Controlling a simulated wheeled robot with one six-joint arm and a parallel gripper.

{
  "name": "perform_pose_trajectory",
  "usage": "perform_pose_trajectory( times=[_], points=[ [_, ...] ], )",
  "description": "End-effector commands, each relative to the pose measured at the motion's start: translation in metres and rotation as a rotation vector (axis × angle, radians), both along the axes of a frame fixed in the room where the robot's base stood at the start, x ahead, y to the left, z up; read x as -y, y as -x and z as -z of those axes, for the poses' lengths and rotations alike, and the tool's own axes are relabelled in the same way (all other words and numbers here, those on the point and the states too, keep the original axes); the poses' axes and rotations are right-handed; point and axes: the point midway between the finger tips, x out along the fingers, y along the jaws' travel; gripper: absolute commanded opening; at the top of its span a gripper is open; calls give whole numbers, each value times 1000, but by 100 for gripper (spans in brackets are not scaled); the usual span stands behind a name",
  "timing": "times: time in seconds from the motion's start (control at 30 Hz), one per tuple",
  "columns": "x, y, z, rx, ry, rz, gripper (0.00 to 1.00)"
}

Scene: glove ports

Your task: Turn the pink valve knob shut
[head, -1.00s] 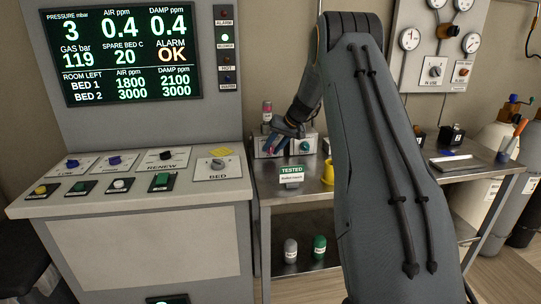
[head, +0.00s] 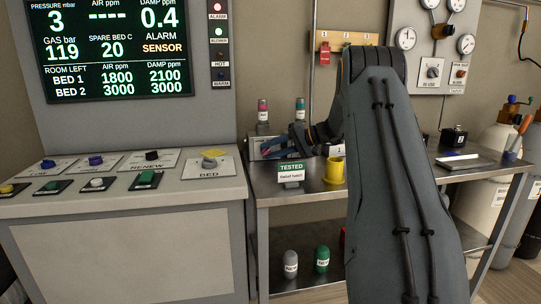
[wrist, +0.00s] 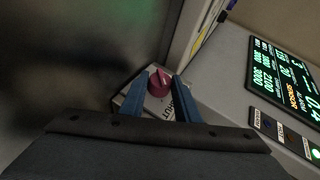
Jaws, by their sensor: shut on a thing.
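The pink valve knob (wrist: 159,82) sits on a small pale plate in the wrist view, with a light pointer mark on its face. Letters that look like SHUT show on the plate, partly covered by a finger. My gripper (wrist: 160,95) has its two blue fingers on either side of the knob and is shut on it. In the head view my gripper (head: 274,147) is at the pale valve box (head: 255,143) on the bench's back left. The knob is hidden there behind my gripper.
The metal bench (head: 315,196) holds a green TESTED sign (head: 291,170), a yellow cup (head: 335,170) and two capped bottles behind the box. The control console (head: 120,215) stands close on the left. Its screen (head: 110,45) reads ALARM SENSOR, with a red lamp lit.

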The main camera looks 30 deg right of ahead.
Motion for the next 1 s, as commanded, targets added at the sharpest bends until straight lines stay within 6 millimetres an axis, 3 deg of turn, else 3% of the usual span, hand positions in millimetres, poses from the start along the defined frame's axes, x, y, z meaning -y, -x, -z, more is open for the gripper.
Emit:
perform_pose_trajectory(
  times=[0.53,0.57,0.67,1.0],
  points=[
    [0,1,1,4,-25,-2,7],
    [0,1,1,4,-25,-2,32],
    [0,1,1,5,-25,-1,47],
    [3,3,0,5,-23,0,47]
  ],
)
